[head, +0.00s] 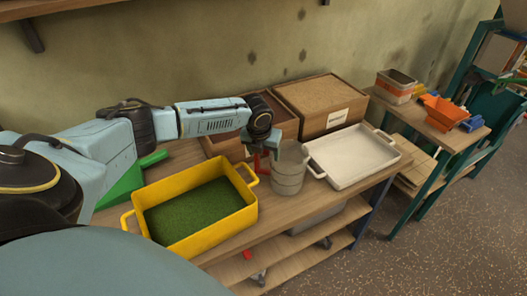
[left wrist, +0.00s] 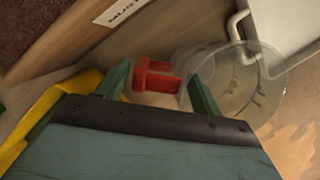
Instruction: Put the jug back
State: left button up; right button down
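The jug (head: 289,172) is a clear grey cylinder, upright on or just above the wooden bench, between the yellow tub and the white tray. Its red handle (left wrist: 156,77) points toward my left gripper (head: 262,152). In the left wrist view the clear jug body (left wrist: 235,82) is at the upper right. My left gripper's green fingers (left wrist: 160,90) are spread, with the red handle between or just beyond them and visible gaps at its sides. In the head view the wrist partly hides the handle. My right gripper is not in view.
A yellow tub (head: 251,212) with green material stands in front left. A white tray (head: 385,153) is right of the jug. Wooden boxes (head: 314,127) stand behind, one labelled. A side table (head: 449,138) at right carries small coloured containers. A green object (head: 130,184) lies left.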

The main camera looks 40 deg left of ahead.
pick_arm(q)
jog(key=shift+o, duration=0.6)
jog(key=shift+r, duration=0.1)
jog(key=shift+r, duration=0.2)
jog(key=p+v, duration=0.1)
jog(key=v, duration=1)
jog(key=shift+r, duration=0.35)
jog(key=shift+s+d+f, duration=0.1)
jog(key=shift+s, duration=0.05)
